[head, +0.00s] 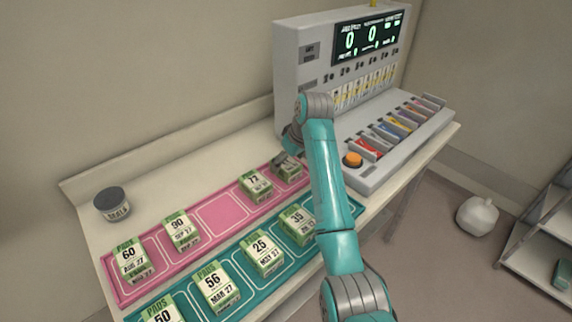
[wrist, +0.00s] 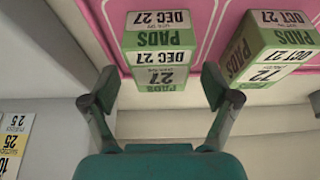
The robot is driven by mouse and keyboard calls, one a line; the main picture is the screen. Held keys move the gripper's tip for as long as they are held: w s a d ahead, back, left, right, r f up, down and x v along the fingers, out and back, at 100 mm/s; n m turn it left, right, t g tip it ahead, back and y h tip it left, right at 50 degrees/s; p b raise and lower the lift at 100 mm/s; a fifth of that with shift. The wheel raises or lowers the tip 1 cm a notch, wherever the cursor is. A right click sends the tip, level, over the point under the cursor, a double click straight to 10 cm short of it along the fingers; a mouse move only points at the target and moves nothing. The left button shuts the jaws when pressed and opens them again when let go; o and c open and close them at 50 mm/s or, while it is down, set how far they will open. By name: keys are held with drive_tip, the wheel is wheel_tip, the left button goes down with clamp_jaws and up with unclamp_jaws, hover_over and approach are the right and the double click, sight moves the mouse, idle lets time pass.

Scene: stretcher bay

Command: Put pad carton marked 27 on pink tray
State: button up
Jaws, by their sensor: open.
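The pad carton marked 27 (wrist: 160,68), white and green with DEC 27 on it, stands at the far right end of the pink tray (head: 222,212). In the head view the carton (head: 289,172) is partly hidden by my gripper (head: 284,162). In the wrist view my gripper (wrist: 160,88) is open, with one finger on each side of the carton's near end. Gaps show between the fingers and the carton, and nothing is held.
The carton marked 72 (wrist: 268,48) stands close beside my right finger. Cartons 90 (head: 181,229) and 60 (head: 130,258) are on the pink tray, with an empty slot between 90 and 72. A teal tray (head: 190,303) holds several cartons. A grey console (head: 300,60) stands behind.

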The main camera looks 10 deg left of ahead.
drive_tip(key=v, duration=0.9)
drive_tip(key=shift+r, duration=0.3)
drive_tip(key=shift+s, duration=0.1)
